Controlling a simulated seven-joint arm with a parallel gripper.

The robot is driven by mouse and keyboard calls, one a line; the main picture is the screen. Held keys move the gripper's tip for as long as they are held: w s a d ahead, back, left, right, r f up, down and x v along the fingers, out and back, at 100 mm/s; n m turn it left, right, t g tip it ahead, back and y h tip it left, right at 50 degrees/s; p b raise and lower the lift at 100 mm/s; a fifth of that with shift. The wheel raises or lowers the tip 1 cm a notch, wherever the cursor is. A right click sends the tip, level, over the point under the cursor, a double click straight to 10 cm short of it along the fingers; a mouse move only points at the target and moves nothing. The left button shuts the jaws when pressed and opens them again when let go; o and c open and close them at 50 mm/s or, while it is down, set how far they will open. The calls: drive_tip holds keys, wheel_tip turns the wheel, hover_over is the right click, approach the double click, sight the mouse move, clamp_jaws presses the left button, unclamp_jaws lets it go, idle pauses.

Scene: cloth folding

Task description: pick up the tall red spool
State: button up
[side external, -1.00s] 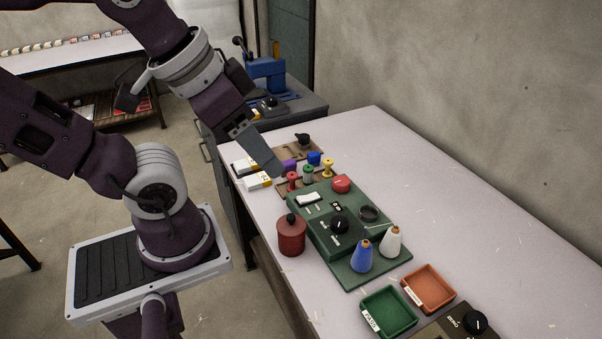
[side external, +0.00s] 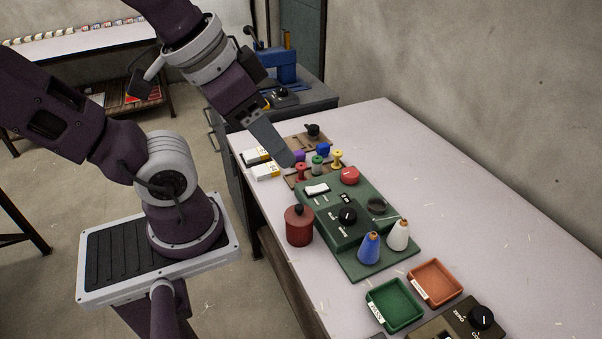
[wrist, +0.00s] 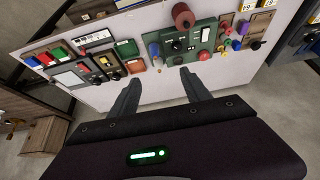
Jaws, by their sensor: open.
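The red spool (side external: 301,173) stands upright on the brown board at the table's left side, beside a green spool (side external: 317,165) and a yellow spool (side external: 337,159). My gripper (side external: 288,161) is above and just left of the red spool in the side view, apparently apart from it. In the wrist view my gripper (wrist: 160,92) shows two spread fingers with nothing between them. Small coloured pieces lie at upper right in the wrist view, too small to single out the red spool surely.
A green machine (side external: 330,226) with a red button is in front of the spools. A red lidded pot (side external: 299,228) stands left of it. White boxes (side external: 265,172) are left of the spools.

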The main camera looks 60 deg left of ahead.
drive_tip(key=w+a+f+m+g+y, duration=0.5)
drive_tip(key=a+f+g, duration=0.1)
drive_tip(key=a+f, duration=0.2)
drive_tip(key=m+t+y, duration=0.2)
drive_tip(key=m+y, duration=0.6)
drive_tip(key=m, duration=0.7)
approach(301, 165)
drive_tip(key=x, duration=0.7)
drive_tip(key=shift+a+f, duration=0.2)
drive_tip(key=shift+a, duration=0.05)
clamp_jaws()
